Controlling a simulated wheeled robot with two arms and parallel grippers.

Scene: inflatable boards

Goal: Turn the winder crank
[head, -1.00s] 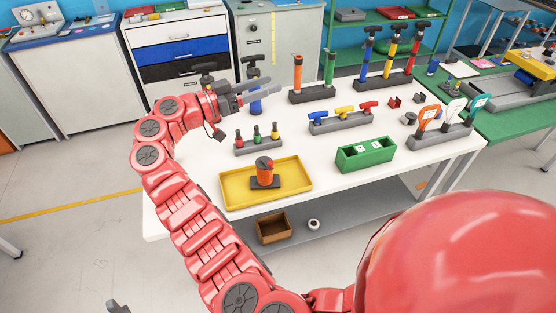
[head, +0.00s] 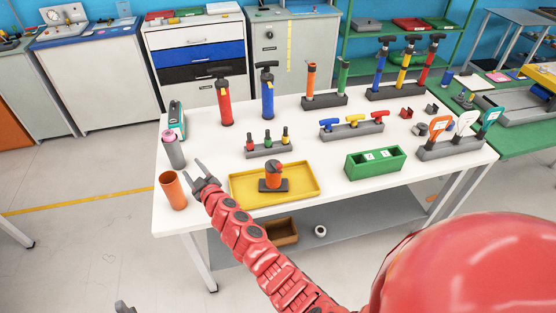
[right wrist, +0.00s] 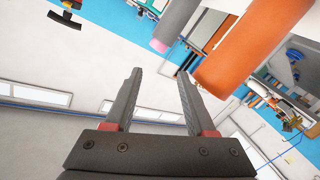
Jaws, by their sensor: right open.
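An orange drum-like device (head: 273,175) on a dark base stands in the yellow tray (head: 312,187); it looks like the winder, but I cannot make out its crank clearly. My right gripper (head: 194,170) is left of the tray, near the table's left end, open and empty. It lies beside the orange tube (head: 173,192), apart from the winder. In the right wrist view its two fingers (right wrist: 158,74) are spread, with the orange tube (right wrist: 255,50) close on the right. A small grey tip at the lower left edge may be my left gripper (head: 122,307).
A grey bottle (head: 173,150) with a pink top stands behind the orange tube. Red (head: 224,100) and blue (head: 267,92) pumps stand behind the rack of small bottles (head: 268,149). A green box (head: 375,164) is right of the tray. The white tabletop (head: 215,155) has free room left of the rack.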

